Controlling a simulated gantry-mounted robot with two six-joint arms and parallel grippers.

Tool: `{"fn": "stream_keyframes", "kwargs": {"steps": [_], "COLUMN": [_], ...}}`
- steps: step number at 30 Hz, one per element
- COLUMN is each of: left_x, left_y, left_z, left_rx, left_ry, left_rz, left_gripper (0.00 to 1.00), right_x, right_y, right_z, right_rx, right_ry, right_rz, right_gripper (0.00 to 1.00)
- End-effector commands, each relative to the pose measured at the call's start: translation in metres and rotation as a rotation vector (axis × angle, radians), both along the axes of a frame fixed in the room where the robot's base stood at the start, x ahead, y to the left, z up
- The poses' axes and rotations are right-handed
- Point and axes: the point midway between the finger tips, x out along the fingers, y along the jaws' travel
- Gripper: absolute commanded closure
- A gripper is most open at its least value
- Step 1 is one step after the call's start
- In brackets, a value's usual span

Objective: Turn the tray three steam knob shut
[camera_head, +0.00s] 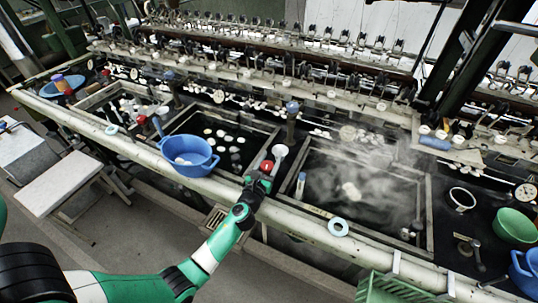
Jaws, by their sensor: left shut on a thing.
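My left gripper (264,175) reaches in from the lower left over the basin edge. It is shut on a red steam knob (267,165), whose top shows just above the jaws. The knob stands between the dark basin with floating cocoons (222,152) and the steaming basin (330,192). Steam hangs over the steaming basin and blurs its water. Another red knob (142,119) stands farther left. My right gripper is not in view.
A white ladle (280,150) stands close beside the gripper. A pale blue ring (338,228) lies on the rail to the right. A green crate (385,290) stands at the lower right.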

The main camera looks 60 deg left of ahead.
Motion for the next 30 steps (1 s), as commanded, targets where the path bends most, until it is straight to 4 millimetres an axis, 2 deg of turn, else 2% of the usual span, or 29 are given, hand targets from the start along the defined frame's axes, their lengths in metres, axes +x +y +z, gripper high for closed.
{"fn": "stream_keyframes", "kwargs": {"steps": [1,9,18,30], "left_x": [-0.001,0.003,0.006,0.006], "left_y": [0.001,-0.004,-0.009,-0.01], "left_z": [0.004,0.002,0.0,-0.001], "left_rx": [-0.001,-0.001,-0.001,-0.002], "left_ry": [0.004,0.002,0.0,0.0], "left_rz": [-0.031,-0.219,-0.344,-0.369], "left_gripper": [1.0,1.0,1.0,1.0], "right_x": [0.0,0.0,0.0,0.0], "right_y": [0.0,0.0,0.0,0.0], "right_z": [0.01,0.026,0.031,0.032], "right_rx": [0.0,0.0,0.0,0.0], "right_ry": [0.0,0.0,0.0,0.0], "right_rz": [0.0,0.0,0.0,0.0], "right_gripper": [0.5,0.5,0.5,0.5]}}
